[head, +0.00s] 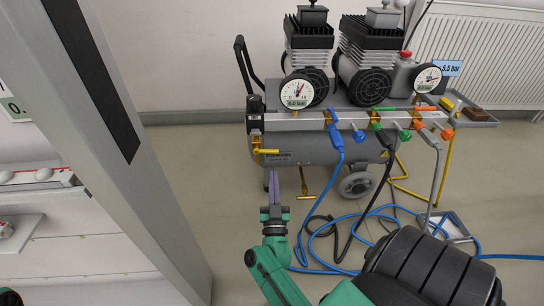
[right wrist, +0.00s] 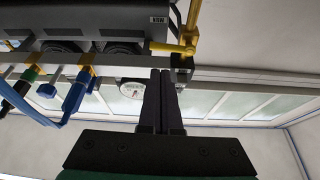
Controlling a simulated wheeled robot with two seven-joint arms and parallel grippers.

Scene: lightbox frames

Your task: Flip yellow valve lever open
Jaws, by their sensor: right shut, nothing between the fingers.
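The yellow valve lever (head: 266,151) sticks out sideways to the right from a yellow valve body at the left end of the compressor's grey manifold. In the right wrist view the lever (right wrist: 168,47) lies level, just beyond my fingertips, beside a yellow upright piece. My right gripper (head: 273,176) is shut and empty, its fingers pointing up toward the lever from below in the head view. In the right wrist view the gripper (right wrist: 162,75) shows both fingers together; I see a gap between them and the lever. My left gripper is not in view.
The compressor tank (head: 310,150) carries two motors, gauges, and blue, green and orange valves to the right. A blue hose (head: 340,220) and a dark hose loop over the floor. A grey post (head: 125,140) stands left. Clear floor lies between post and compressor.

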